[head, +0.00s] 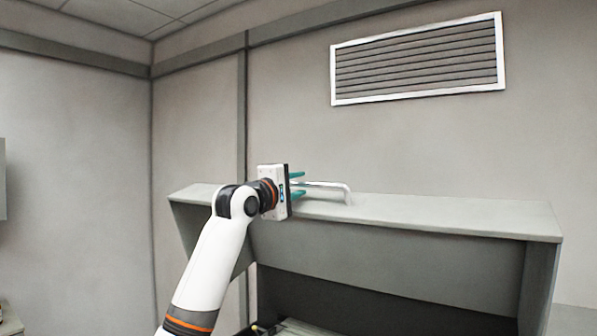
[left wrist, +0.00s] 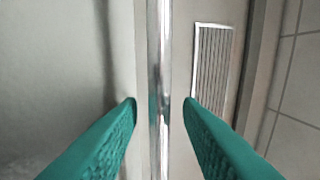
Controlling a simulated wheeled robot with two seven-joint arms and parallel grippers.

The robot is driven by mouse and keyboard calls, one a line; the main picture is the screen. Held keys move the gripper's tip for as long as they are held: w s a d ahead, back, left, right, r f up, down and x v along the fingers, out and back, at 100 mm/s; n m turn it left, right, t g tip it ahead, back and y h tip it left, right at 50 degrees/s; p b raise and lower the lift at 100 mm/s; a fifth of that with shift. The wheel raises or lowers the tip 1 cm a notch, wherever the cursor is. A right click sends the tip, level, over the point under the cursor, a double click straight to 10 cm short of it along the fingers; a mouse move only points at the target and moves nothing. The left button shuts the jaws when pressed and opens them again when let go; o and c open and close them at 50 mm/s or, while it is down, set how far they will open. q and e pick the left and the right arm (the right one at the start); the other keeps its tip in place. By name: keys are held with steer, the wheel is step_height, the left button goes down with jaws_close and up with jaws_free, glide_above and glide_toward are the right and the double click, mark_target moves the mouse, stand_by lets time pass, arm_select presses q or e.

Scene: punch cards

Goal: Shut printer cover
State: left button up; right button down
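The grey printer cover (head: 400,262) is raised, with a dark opening below it. A shiny metal handle (head: 345,190) runs along its top edge; it also shows in the left wrist view (left wrist: 159,60) as an upright bar. My left gripper (head: 298,184) is at the left part of the handle, with its teal fingers above and below the bar. In the left wrist view the fingers (left wrist: 161,106) are apart, with the bar between them and a gap visible on each side. My right gripper is out of view.
The dark interior of the printer (head: 390,305) shows under the cover. A wall vent (head: 418,60) is high on the back wall, well clear of the arm. Free air lies above the cover.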

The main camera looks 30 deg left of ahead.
arm_select(q)
steer(key=shift+w, duration=0.55)
jaws_close()
